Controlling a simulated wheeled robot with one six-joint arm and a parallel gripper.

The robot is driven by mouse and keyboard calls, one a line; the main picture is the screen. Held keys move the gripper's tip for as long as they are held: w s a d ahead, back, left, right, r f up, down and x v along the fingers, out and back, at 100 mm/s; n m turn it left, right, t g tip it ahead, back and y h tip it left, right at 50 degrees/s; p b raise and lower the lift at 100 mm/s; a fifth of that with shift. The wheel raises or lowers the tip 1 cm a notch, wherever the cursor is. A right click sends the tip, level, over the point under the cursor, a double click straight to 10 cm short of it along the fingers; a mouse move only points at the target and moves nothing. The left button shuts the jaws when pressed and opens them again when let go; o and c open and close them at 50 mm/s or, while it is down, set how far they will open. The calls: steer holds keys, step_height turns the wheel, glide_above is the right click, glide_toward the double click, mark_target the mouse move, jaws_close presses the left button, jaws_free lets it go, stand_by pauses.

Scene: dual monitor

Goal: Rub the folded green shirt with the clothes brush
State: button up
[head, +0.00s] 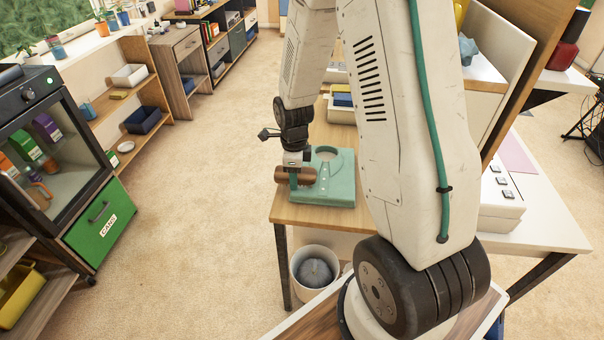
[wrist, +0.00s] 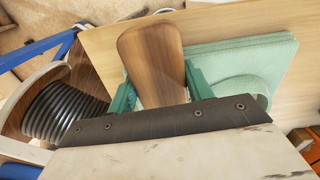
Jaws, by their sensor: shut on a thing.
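The folded green shirt (head: 335,190) lies on the wooden table near its left front corner, and it also shows in the wrist view (wrist: 272,52). My gripper (head: 296,180) is over the left part of the shirt, pointing down. In the wrist view its two green fingers (wrist: 160,88) are shut on the brown wooden clothes brush (wrist: 150,50), one on each side. The brush also shows in the head view (head: 309,175), at the shirt's left side. Its bristles are hidden, and I cannot tell whether it touches the shirt.
A white bin (head: 302,258) with a grey round thing inside stands on the floor below the table's front. A tray (head: 341,116) sits farther back on the table. A white device with buttons (head: 505,212) is at the right. Open carpet (head: 190,200) lies to the left.

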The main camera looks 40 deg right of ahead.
mark_target(353, 184)
steer(key=shift+w+d, duration=0.4)
steer(key=shift+w, duration=0.1)
steer(key=shift+s+d, duration=3.65)
steer(key=shift+d, duration=0.05)
steer(key=shift+s+d, duration=2.2)
steer(key=shift+d, duration=0.15)
steer(key=shift+w+a, duration=5.85)
steer(key=shift+a, duration=0.2)
steer(key=shift+r, duration=3)
steer(key=shift+r, duration=0.1)
steer(key=shift+r, duration=1.4)
